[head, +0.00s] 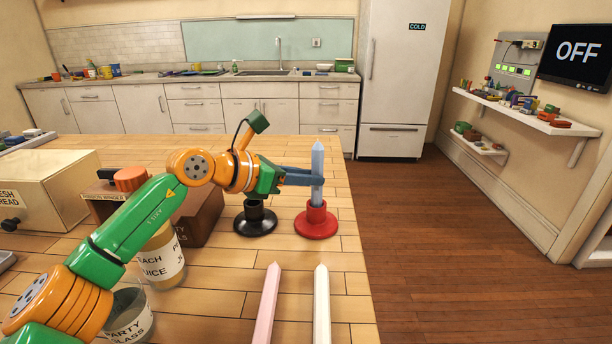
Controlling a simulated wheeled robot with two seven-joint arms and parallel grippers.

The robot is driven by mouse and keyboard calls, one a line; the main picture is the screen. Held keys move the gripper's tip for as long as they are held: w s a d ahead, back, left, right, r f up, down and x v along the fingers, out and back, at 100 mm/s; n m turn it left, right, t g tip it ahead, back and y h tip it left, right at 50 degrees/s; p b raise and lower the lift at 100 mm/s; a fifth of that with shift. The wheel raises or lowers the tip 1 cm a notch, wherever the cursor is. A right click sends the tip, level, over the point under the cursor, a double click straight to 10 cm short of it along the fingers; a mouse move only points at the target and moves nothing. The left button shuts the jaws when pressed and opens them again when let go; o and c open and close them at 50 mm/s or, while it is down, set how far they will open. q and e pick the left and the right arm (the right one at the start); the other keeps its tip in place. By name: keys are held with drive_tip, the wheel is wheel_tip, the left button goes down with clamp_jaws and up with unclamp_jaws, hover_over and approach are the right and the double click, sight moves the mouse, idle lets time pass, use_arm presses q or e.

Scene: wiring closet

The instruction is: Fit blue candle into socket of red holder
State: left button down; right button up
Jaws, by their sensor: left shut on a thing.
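The blue candle (317,158) stands upright in the head view. My left gripper (317,181) is shut on it around its lower half, reaching in from the left. The red holder (316,224) stands on the wooden table, directly below the candle. The candle's lower end meets the top of the holder's socket in the picture. I cannot tell whether it sits inside the socket or just at its rim. My right gripper is not in view.
A black holder (255,222) stands just left of the red one, under my left gripper. A pink candle (267,305) and a white candle (321,305) are in front. A juice jar (163,262), a glass (130,318) and boxes crowd the left. The table's right edge is close.

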use_arm(q)
drive_tip(key=shift+s+f, duration=0.15)
drive_tip(key=shift+s+f+b, duration=0.2)
drive_tip(key=shift+s+b, duration=0.35)
drive_tip(key=shift+s, duration=0.15)
drive_tip(key=shift+r, duration=0.1)
drive_tip(key=shift+w+d+r+p, duration=0.15)
drive_tip(key=shift+w+r+p, duration=0.05)
drive_tip(key=shift+w+p, duration=0.55)
idle(0.6)
